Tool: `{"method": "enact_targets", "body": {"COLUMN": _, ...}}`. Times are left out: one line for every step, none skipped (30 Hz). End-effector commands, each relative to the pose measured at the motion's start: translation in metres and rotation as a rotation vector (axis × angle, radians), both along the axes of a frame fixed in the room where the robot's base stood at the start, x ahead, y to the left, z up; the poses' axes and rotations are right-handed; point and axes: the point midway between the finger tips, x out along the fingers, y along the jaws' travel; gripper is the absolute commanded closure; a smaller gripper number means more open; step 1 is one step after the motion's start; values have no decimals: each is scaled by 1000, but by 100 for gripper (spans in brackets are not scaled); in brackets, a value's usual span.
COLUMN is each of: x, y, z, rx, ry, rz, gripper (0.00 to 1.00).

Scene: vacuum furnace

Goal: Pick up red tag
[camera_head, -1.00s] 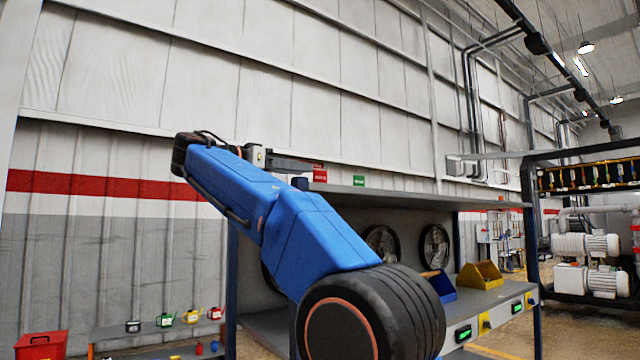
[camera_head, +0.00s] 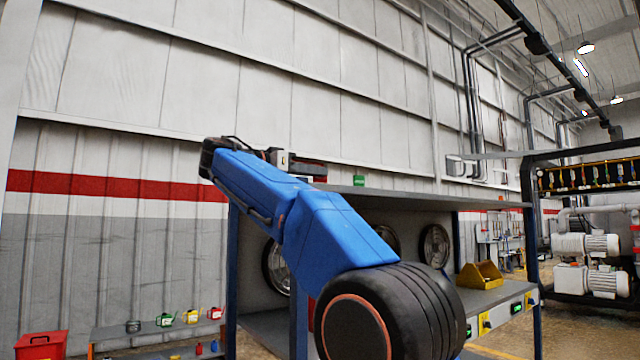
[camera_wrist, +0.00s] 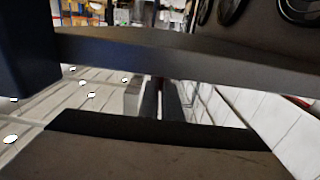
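The red tag (camera_head: 321,180) stands at the left end of the top shelf in the head view. It is mostly hidden behind my gripper (camera_head: 318,170), and only small red parts show around the dark fingers. My gripper is at the tag, but I cannot tell whether it touches it. In the wrist view two dark finger bars (camera_wrist: 161,100) lie close together, with a trace of red between them. The picture does not settle whether they are shut on the tag.
A green tag (camera_head: 359,181) stands to the right on the same grey shelf (camera_head: 430,195). The shelf edge crosses the wrist view close by. A yellow bin (camera_head: 480,275) sits on the lower bench. The wall rises behind the shelf.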

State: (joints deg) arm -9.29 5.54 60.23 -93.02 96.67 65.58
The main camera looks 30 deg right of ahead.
Motion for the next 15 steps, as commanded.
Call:
{"method": "enact_targets", "body": {"x": 0, "y": 0, "z": 0, "rx": 0, "ry": 0, "rz": 0, "gripper": 100}}
{"method": "enact_targets", "body": {"x": 0, "y": 0, "z": 0, "rx": 0, "ry": 0, "rz": 0, "gripper": 100}}
{"method": "enact_targets", "body": {"x": 0, "y": 0, "z": 0, "rx": 0, "ry": 0, "rz": 0, "gripper": 100}}
{"method": "enact_targets", "body": {"x": 0, "y": 0, "z": 0, "rx": 0, "ry": 0, "rz": 0, "gripper": 100}}
{"method": "enact_targets", "body": {"x": 0, "y": 0, "z": 0, "rx": 0, "ry": 0, "rz": 0, "gripper": 100}}
{"method": "enact_targets", "body": {"x": 0, "y": 0, "z": 0, "rx": 0, "ry": 0, "rz": 0, "gripper": 100}}
{"method": "enact_targets", "body": {"x": 0, "y": 0, "z": 0, "rx": 0, "ry": 0, "rz": 0, "gripper": 100}}
{"method": "enact_targets", "body": {"x": 0, "y": 0, "z": 0, "rx": 0, "ry": 0, "rz": 0, "gripper": 100}}
{"method": "enact_targets", "body": {"x": 0, "y": 0, "z": 0, "rx": 0, "ry": 0, "rz": 0, "gripper": 100}}
{"method": "enact_targets", "body": {"x": 0, "y": 0, "z": 0, "rx": 0, "ry": 0, "rz": 0, "gripper": 100}}
{"method": "enact_targets", "body": {"x": 0, "y": 0, "z": 1, "rx": 0, "ry": -1, "rz": 0, "gripper": 100}}
{"method": "enact_targets", "body": {"x": 0, "y": 0, "z": 2, "rx": 0, "ry": -1, "rz": 0, "gripper": 100}}
{"method": "enact_targets", "body": {"x": 0, "y": 0, "z": 3, "rx": 0, "ry": -2, "rz": 0, "gripper": 100}}
{"method": "enact_targets", "body": {"x": 0, "y": 0, "z": 5, "rx": 0, "ry": -2, "rz": 0, "gripper": 100}}
{"method": "enact_targets", "body": {"x": 0, "y": 0, "z": 8, "rx": 0, "ry": -2, "rz": 0, "gripper": 100}}
